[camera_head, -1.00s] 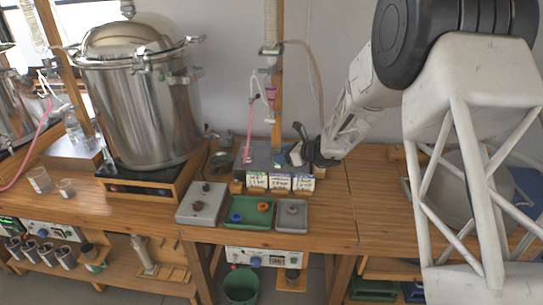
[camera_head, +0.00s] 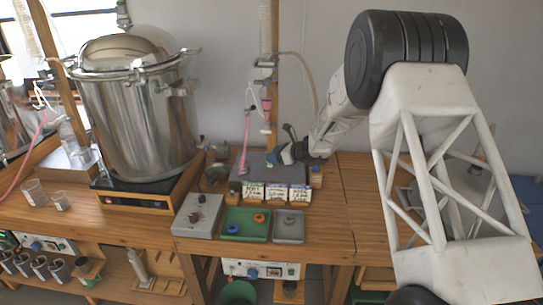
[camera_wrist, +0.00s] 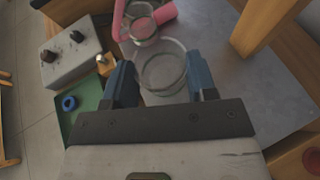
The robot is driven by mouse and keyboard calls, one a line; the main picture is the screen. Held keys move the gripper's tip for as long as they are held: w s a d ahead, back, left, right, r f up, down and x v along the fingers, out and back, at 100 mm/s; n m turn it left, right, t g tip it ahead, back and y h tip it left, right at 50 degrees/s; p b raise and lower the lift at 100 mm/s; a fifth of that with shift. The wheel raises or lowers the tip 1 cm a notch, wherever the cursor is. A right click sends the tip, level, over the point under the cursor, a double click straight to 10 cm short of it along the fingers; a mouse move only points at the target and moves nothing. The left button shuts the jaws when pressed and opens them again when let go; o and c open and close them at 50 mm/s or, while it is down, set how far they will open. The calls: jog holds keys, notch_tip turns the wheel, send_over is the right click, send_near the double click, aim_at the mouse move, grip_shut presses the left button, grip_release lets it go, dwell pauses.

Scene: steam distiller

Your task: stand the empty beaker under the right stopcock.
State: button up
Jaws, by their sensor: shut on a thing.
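My gripper (camera_wrist: 161,76) is shut on a clear glass beaker (camera_wrist: 163,72), which looks empty and sits between the two blue fingertips. In the head view, my gripper (camera_head: 283,156) is at the right part of a grey platform (camera_head: 262,172), low over its top. Whether the beaker touches the platform is unclear. The thin glass column with a pink part (camera_head: 267,104) rises behind the platform, just left of my gripper. The right stopcock is too small to pick out clearly. In the wrist view, another glass vessel (camera_wrist: 143,29) stands beyond the beaker, by a pink tube (camera_wrist: 165,12).
Labelled bottles or boxes (camera_head: 276,192) line the platform's front. A wooden post (camera_head: 273,80) stands behind. The big steel distiller (camera_head: 140,120) and two beakers (camera_head: 33,192) are left.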

jog(key=shift+w+a+f, duration=0.1)
jog(key=shift+w+a, duration=0.2)
jog(key=shift+w, duration=0.85)
jog(key=shift+w+a+f, duration=0.1)
jog(key=shift+w+a, duration=0.25)
jog(key=shift+w, duration=0.75)
jog(key=shift+w+a+f, duration=0.1)
jog(key=shift+w+a, duration=0.2)
jog(key=shift+w, duration=0.85)
jog(key=shift+f, duration=1.75)
jog(key=shift+f, duration=0.2)
jog(key=o, duration=0.9)
jog(key=shift+o, duration=0.2)
jog(key=shift+r, duration=0.2)
jog(key=v, duration=1.2)
